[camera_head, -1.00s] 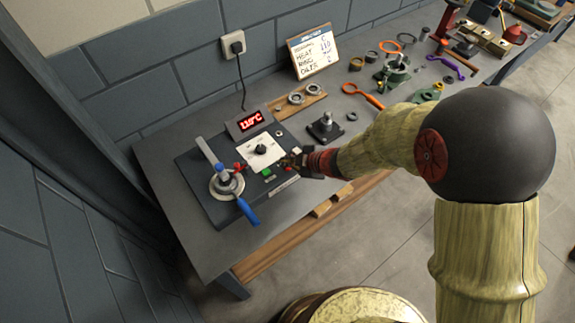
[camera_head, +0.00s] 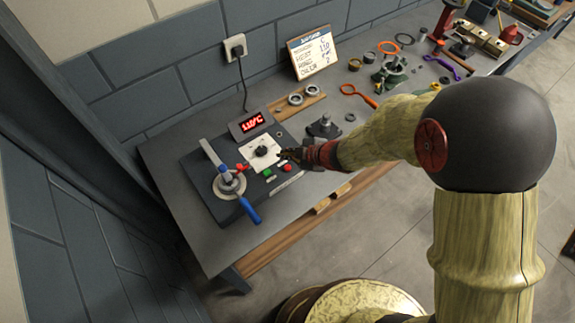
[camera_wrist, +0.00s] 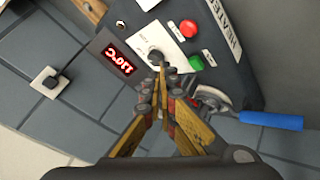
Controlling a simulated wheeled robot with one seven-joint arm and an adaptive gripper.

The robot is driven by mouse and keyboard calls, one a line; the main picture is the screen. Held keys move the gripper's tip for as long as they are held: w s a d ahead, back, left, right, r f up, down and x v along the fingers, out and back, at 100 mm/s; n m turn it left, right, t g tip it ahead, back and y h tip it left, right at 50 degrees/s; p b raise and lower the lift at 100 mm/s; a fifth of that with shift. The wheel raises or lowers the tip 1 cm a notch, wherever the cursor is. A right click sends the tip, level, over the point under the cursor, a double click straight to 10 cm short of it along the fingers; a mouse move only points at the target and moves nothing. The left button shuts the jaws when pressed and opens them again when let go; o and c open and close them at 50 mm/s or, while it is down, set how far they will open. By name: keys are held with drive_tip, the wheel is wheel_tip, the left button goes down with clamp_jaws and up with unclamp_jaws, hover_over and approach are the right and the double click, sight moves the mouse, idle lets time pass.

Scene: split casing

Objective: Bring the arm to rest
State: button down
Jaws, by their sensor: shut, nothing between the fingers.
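My gripper (camera_head: 283,155) is at the right side of the heater unit on the bench in the head view. In the wrist view its fingers (camera_wrist: 162,72) are together and empty, with the tips in line with the black dial knob (camera_wrist: 156,57). I cannot tell whether they touch it. The knob (camera_head: 262,151) sits on a white panel (camera_head: 258,160) in the head view. My arm stretches in from the right over the bench front. The red display (camera_wrist: 119,57) appears to read 110°C in the wrist view.
A green button (camera_wrist: 196,63) and a red button (camera_wrist: 188,28) sit by the dial. A blue-handled lever (camera_head: 250,212) is at the unit's left. A black fixture (camera_head: 324,127) stands to the right. Rings (camera_head: 296,98) lie behind, below a note board (camera_head: 314,52).

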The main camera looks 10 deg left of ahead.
idle(0.6)
drive_tip(key=d+f+m+h, duration=0.4)
drive_tip(key=d, duration=0.4)
drive_tip(key=s+d+r+m+h+b, duration=0.1)
drive_tip(key=d+r+m+h, duration=0.15)
drive_tip(key=d, duration=0.45)
drive_tip(key=s+d+r+m+h, duration=0.2)
drive_tip(key=d+r+m, duration=0.2)
drive_tip(key=d, duration=0.3)
drive_tip(key=s+d+r+m+b, duration=0.3)
drive_tip(key=s+d+r+m, duration=0.1)
drive_tip(key=s+r, duration=0.4)
drive_tip(key=s+d+r+m+t+b, duration=0.1)
drive_tip(key=s+d+r+m+b, duration=0.3)
drive_tip(key=s+r, duration=0.4)
drive_tip(key=s+d+m, duration=0.1)
drive_tip(key=m, duration=0.1)
drive_tip(key=shift+s+d+m, duration=0.15)
drive_tip(key=shift+s+m, duration=0.05)
drive_tip(key=shift+m, duration=0.15)
drive_tip(key=shift+y, duration=0.25)
